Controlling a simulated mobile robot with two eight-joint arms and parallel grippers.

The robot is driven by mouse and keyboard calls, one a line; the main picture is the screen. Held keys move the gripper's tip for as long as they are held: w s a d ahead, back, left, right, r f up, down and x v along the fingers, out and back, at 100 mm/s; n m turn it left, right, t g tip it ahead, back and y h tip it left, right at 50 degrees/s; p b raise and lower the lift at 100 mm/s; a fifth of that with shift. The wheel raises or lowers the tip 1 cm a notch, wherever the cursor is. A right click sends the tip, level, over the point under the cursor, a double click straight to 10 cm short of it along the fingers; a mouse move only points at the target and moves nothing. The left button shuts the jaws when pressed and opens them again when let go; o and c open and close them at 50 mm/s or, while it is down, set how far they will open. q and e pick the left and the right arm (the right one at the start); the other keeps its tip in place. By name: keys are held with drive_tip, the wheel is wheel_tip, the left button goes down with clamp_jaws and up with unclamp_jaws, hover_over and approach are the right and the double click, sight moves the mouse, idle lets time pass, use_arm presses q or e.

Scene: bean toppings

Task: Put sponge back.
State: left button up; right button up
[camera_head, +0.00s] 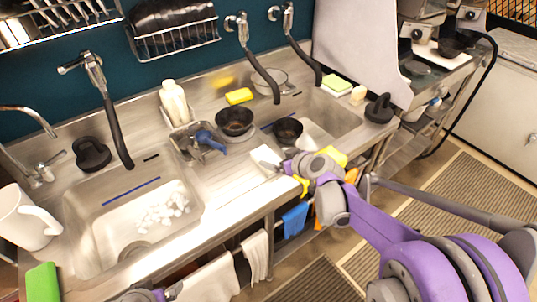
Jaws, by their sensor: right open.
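A yellow sponge (239,96) lies on the back ledge of the steel sink counter. A sponge with a green top and pale side (336,83) lies on the ledge further right. A bright green block (42,283), perhaps another sponge, is at the lower left. My right gripper (273,162) is open over the counter's front part, beside a small white piece whose nature I cannot tell. Yellow patches show around its wrist; I cannot tell what they are. A small purple and grey part (150,295) at the bottom edge may belong to my left arm; its jaws cannot be made out.
The left basin (100,225) holds white pieces. Dark bowls (234,121) (288,130), a white bottle (173,102) and a small caddy (197,142) with a blue item stand between the basins. A white mug (25,218) is at left. Hoses hang above; towels hang in front.

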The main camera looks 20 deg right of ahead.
drive_tip(key=s+a+f+m+g+h, duration=0.1)
drive_tip(key=s+m+g+h, duration=0.1)
drive_tip(key=s, duration=1.2)
drive_tip(key=s+f+m+g+h, duration=0.2)
drive_tip(key=s+g, duration=0.1)
drive_tip(key=s, duration=1.2)
drive_tip(key=shift+a, duration=0.4)
